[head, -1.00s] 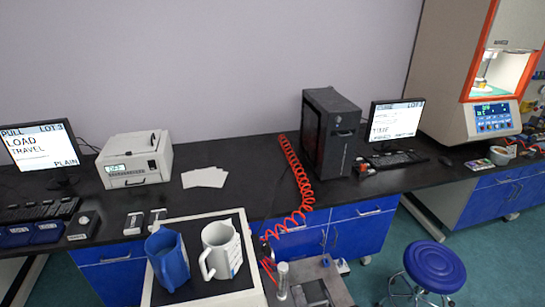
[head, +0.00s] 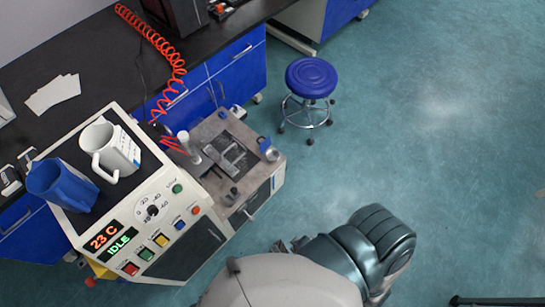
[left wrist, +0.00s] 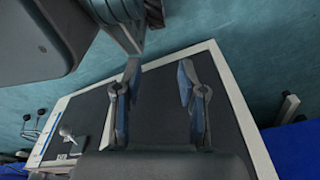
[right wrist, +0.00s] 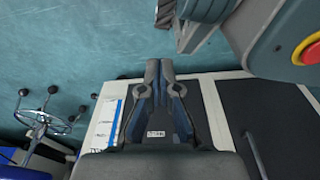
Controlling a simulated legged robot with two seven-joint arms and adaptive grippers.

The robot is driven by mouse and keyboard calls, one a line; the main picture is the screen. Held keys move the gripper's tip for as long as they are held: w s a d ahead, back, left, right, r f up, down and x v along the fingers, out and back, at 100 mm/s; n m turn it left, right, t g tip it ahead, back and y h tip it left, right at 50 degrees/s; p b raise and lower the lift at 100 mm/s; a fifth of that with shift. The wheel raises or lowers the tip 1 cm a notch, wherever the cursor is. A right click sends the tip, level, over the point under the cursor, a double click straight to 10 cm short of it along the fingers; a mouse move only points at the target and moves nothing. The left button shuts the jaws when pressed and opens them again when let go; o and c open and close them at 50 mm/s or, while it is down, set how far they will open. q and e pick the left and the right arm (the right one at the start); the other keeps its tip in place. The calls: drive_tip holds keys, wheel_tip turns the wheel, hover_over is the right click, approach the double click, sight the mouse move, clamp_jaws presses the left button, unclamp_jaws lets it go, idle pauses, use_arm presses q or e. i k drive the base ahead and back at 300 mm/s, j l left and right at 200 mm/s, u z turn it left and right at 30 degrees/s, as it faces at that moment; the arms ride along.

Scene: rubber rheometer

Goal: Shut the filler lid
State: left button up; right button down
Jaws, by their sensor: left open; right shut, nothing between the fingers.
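I cannot pick out the filler lid for certain in any view. The control-panel machine (head: 150,230) stands at the left in the head view, its displays reading 23 C and IDLE. A grey-topped unit (head: 212,128) beside it carries dark plates and a silver cylinder (head: 185,139). My left gripper (left wrist: 157,75) is open and empty in the left wrist view, in front of a dark surface with a pale edge. My right gripper (right wrist: 159,68) is shut with nothing in it, in front of a pale-edged surface. Neither gripper is clearly visible in the head view.
A blue jug (head: 62,185) and a white jug (head: 110,150) stand on the machine's top. A red coiled hose (head: 155,45) hangs over the bench edge. A blue stool (head: 311,78) stands on open floor to the right. My own arm fills the bottom middle.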

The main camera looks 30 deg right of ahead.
sight(265, 145)
drive_tip(key=l+u, duration=0.25)
drive_tip(key=k+l+u, duration=0.1)
drive_tip(key=l+u, duration=0.15)
drive_tip(key=l, duration=0.2)
drive_tip(key=k+l+u, duration=0.1)
drive_tip(key=l+u, duration=0.15)
drive_tip(key=l, duration=0.1)
